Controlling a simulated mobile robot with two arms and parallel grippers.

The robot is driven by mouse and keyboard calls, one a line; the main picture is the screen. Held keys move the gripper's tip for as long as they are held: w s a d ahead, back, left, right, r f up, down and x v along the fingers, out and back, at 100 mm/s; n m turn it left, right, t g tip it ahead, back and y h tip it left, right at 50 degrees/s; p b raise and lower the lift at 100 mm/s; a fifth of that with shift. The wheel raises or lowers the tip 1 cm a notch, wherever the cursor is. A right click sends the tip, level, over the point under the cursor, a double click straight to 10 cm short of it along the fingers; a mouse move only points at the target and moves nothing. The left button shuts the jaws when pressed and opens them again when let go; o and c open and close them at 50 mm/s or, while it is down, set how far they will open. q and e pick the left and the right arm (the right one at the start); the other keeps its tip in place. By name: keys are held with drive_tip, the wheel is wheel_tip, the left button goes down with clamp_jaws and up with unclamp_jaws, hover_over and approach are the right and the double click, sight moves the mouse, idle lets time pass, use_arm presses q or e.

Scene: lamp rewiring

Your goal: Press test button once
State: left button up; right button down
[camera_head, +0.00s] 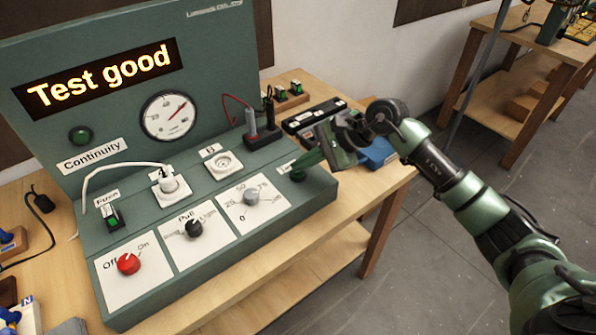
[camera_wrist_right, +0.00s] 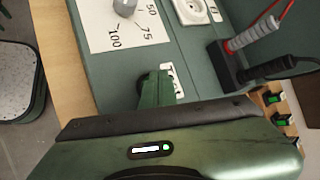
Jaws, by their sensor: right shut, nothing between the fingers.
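The green test tester panel (camera_head: 325,190) stands on the wooden bench. The test button (camera_head: 298,174) is a small dark green knob at its right end, beside a white label mostly covered by my gripper. My right gripper (camera_head: 306,163) is shut and empty, its fingertips down at the button; I cannot tell whether they touch it. In the right wrist view the closed fingers (camera_wrist_right: 156,88) sit beside the "Test" label (camera_wrist_right: 172,80) and hide the button. The display (camera_head: 98,78) reads "Test good". My left gripper is not in view.
Two probes (camera_head: 251,122) stand in a black holder behind the button. A white plug (camera_head: 168,182) sits in the left socket; socket B (camera_head: 223,163) is empty. Red (camera_head: 129,263), black and grey knobs line the front. A blue object (camera_head: 377,152) lies right of the panel.

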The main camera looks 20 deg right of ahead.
sight(302, 173)
drive_tip(key=shift+r, duration=0.8)
drive_tip(key=shift+r+p, duration=1.05)
drive_tip(key=shift+r, duration=1.5)
